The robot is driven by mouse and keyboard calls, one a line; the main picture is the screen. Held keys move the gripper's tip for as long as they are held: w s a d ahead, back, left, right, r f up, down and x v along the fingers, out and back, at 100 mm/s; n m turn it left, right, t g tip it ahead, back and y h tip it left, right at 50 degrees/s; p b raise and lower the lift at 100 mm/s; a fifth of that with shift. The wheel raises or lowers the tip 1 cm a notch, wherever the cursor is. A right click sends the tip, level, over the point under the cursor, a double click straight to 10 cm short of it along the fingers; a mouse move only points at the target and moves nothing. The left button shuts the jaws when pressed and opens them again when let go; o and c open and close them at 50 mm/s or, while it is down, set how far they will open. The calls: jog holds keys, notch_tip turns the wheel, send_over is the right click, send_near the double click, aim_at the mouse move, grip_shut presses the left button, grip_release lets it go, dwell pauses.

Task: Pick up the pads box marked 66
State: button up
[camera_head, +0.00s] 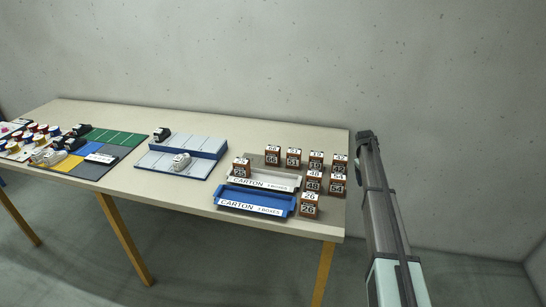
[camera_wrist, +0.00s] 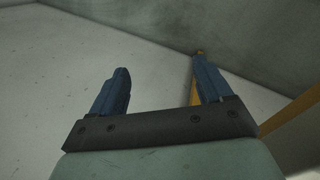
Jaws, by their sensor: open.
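Several small brown boxes with white number labels stand at the right end of the table. The back-left box (camera_head: 272,156) has a label that looks like 66 or 68; it is too small to be sure. The other labels seem to read 51, 42, 48, 54 and 26, with some unclear. My gripper (camera_wrist: 160,78) is open and empty in the wrist view, over bare floor. In the head view my arm rises at the right, beside the table, apart from the boxes; the fingers cannot be made out there.
A white carton tray (camera_head: 262,180) and a blue carton tray (camera_head: 255,201) lie beside the boxes. A blue-and-white board (camera_head: 182,155) with shoes is further left. The table (camera_head: 225,124) has bare room at the back. A table leg (camera_wrist: 194,82) shows beyond my fingers.

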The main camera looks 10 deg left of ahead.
jog(key=w+a+r, duration=0.1)
jog(key=w+r, duration=0.4)
jog(key=r, duration=0.3)
notch_tip(320, 180, up, 16)
jog(key=r+n+y, duration=0.1)
jog(key=n+y, duration=0.2)
jog(key=n, duration=1)
send_over(273, 148)
jog(key=shift+g, duration=0.4)
notch_tip(273, 148, down, 8)
jog(key=shift+w+d+f, duration=0.1)
jog(key=shift+w+f, duration=0.05)
jog(key=shift+f, duration=2.75)
jog(key=shift+c, duration=0.2)
jog(key=shift+r, duration=0.1)
jog(key=c, duration=1)
